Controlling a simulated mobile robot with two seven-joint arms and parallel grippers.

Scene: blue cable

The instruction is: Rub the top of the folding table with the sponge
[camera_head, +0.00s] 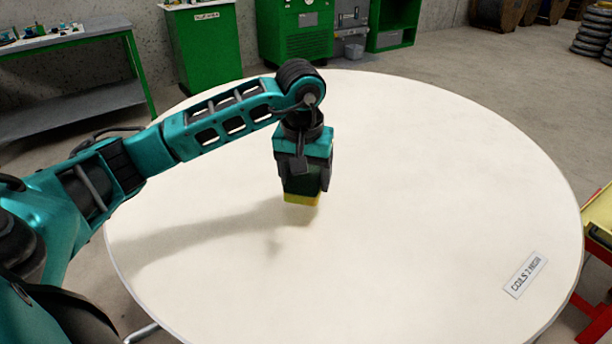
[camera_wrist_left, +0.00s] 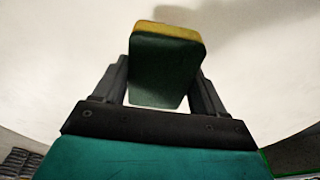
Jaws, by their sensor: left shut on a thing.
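The folding table (camera_head: 420,180) has a round cream top that fills most of the head view. My left gripper (camera_head: 304,180) points down over the middle of the table, left of centre. It is shut on the sponge (camera_head: 301,199), which has a yellow bottom layer and a dark green upper part. In the left wrist view the sponge (camera_wrist_left: 165,65) sits between the two dark fingers of the gripper (camera_wrist_left: 162,85). A shadow lies on the table to the left and below it. I cannot tell whether the sponge touches the table top. My right gripper is not in view.
A small label plate (camera_head: 526,274) lies near the table's right front edge. The rest of the top is clear. A green-framed bench (camera_head: 75,90) stands back left, with green cabinets (camera_head: 205,45) behind the table. A red and yellow cart (camera_head: 600,225) stands close at the right.

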